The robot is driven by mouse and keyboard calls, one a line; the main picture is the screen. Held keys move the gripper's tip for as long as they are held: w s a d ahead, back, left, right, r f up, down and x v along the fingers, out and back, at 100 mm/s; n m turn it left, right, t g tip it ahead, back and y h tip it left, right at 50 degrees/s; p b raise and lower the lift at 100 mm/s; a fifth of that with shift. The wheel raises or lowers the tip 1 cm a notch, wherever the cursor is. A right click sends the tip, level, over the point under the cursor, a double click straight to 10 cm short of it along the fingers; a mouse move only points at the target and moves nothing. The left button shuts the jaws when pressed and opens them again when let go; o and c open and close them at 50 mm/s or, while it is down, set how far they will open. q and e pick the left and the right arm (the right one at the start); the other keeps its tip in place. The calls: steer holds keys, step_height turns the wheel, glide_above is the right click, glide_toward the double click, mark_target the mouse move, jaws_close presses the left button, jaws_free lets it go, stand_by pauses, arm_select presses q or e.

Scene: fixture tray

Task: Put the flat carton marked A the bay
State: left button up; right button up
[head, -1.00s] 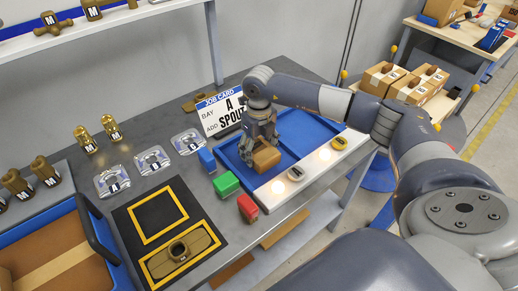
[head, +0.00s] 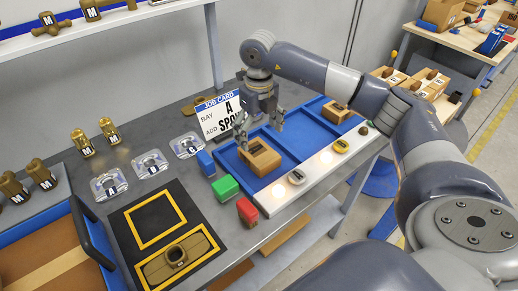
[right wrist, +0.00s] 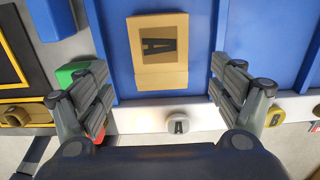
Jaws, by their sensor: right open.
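The flat carton marked A (head: 262,160) is a tan box lying in the left bay of the blue tray (head: 282,143). In the right wrist view the carton (right wrist: 158,75) lies flat on the bay floor, its dark A facing up. A round A badge (right wrist: 178,126) is on the white front strip below that bay. My right gripper (head: 259,126) is above the carton, open and empty, its fingers apart from it. In the right wrist view the open fingers (right wrist: 160,88) stand on either side, clear of the carton. My left gripper is not in view.
Another brown box (head: 335,112) lies in the tray's right part. The job card (head: 220,115) stands behind the tray. Blue, green (head: 225,187) and red (head: 247,211) blocks sit left of it. A black mat (head: 165,240) holds a brass-coloured fitting (head: 176,255).

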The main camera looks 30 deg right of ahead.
mark_target(259, 152)
steer(key=shift+r+b, duration=0.3)
steer(key=shift+r, duration=1.65)
